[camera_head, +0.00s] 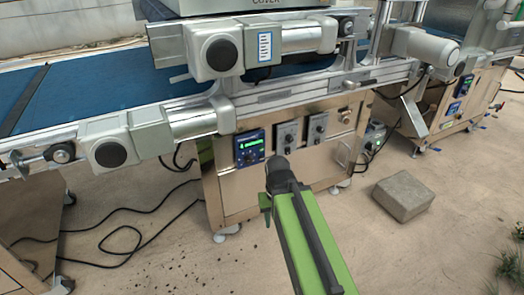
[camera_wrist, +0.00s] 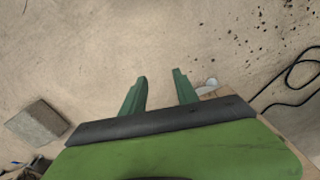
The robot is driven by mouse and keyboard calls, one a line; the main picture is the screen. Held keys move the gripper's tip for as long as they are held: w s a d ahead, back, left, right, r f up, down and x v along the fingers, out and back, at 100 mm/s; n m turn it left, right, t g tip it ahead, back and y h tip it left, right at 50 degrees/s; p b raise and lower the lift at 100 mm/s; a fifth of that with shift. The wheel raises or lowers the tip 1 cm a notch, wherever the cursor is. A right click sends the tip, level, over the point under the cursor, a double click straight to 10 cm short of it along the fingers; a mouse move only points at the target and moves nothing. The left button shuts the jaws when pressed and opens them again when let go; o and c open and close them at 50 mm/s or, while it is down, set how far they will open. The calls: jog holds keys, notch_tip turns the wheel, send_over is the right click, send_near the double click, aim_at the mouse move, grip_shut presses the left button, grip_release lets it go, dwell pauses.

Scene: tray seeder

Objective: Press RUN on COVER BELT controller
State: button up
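The cover belt controller (camera_head: 249,148) is a small dark blue panel with a lit green display. It sits on the left of the steel cabinet front (camera_head: 240,188), below the blue belt. Its buttons are too small to read. My green arm reaches forward in the head view, and its end (camera_head: 268,196) is in front of the cabinet, below and slightly right of the controller, apart from it. In the wrist view my gripper (camera_wrist: 160,82) points down at the floor, its two green fingers apart with nothing between them. The controller is not visible in the wrist view.
Two grey knob boxes (camera_head: 287,137) (camera_head: 318,128) are right of the controller. A concrete block (camera_head: 403,196) lies on the floor at right. Black cables (camera_head: 118,238) lie at left. A conveyor motor (camera_head: 204,121) juts out above the controller. Another panel (camera_head: 454,108) shows farther right.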

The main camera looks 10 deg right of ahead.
grip_shut()
dwell(1.4)
